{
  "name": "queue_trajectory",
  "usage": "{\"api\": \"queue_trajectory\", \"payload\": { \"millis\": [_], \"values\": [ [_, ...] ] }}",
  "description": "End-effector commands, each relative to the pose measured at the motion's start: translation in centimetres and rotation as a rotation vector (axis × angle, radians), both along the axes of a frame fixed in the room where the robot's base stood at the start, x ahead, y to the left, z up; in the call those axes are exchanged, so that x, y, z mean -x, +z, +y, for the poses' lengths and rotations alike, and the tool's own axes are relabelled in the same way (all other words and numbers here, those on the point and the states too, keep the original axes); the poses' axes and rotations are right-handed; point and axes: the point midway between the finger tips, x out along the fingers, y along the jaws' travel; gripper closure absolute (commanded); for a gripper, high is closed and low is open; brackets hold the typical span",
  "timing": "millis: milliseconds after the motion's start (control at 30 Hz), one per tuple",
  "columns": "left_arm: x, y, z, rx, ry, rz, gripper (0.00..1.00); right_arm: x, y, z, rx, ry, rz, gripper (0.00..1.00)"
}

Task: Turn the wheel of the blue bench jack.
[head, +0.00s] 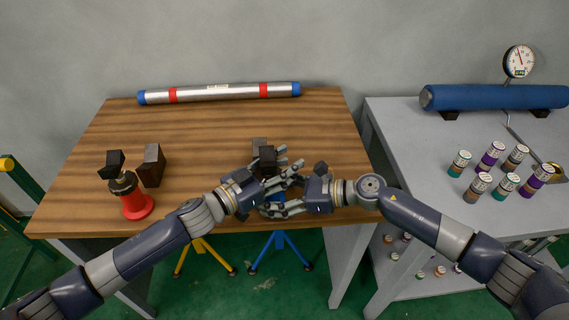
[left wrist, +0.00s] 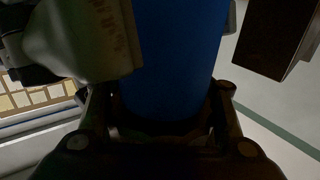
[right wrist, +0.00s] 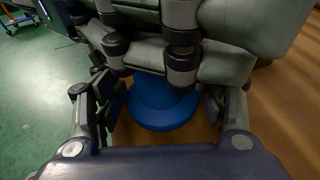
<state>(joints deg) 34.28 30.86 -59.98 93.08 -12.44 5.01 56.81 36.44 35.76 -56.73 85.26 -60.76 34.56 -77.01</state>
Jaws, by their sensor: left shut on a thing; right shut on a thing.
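The blue bench jack (head: 277,198) stands near the front edge of the wooden table, mostly hidden by my grippers. A dark block (head: 267,158) shows above it. My left gripper (head: 278,172) reaches in from the left and is shut on the jack; in the left wrist view its blue body (left wrist: 180,60) lies between the fingers. My right gripper (head: 287,203) reaches in lower from the right and is shut on the jack. In the right wrist view a round blue part (right wrist: 162,108) shows below the crossing fingers. I cannot make out the wheel.
A red jack (head: 136,205) stands at the left of the wooden table (head: 205,145), with a dark block (head: 153,165) behind it. A silver pipe (head: 220,93) lies along the back. The grey table (head: 400,130) at right holds a blue cylinder (head: 490,97), a gauge and several small cans.

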Motion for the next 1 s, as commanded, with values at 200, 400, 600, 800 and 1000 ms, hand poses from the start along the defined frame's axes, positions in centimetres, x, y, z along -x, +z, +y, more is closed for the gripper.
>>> {"api": "queue_trajectory", "payload": {
  "millis": [200, 400, 600, 800, 1000],
  "values": [
    [0.0, -0.1, 0.1, 0.0, 0.005, 0.001, 0.83, -0.1, -0.2, -0.3, 0.003, -0.006, 0.003, 0.48],
    [-0.1, -0.1, 0.0, 0.005, 0.051, 0.002, 0.83, -0.2, -0.2, -0.3, 0.005, -0.008, 0.001, 0.48],
    [-0.3, 0.0, 0.2, 0.01, 0.168, 0.003, 0.84, -0.3, -0.2, -0.4, 0.005, -0.009, 0.001, 0.48],
    [-0.8, 0.0, 0.6, 0.011, 0.31, 0.003, 0.85, -0.3, -0.2, -0.4, 0.005, -0.011, -0.001, 0.48],
    [-1.1, 0.1, 1.1, 0.011, 0.427, 0.002, 0.86, -0.3, -0.2, -0.4, 0.006, -0.012, -0.001, 0.48]
  ]
}}
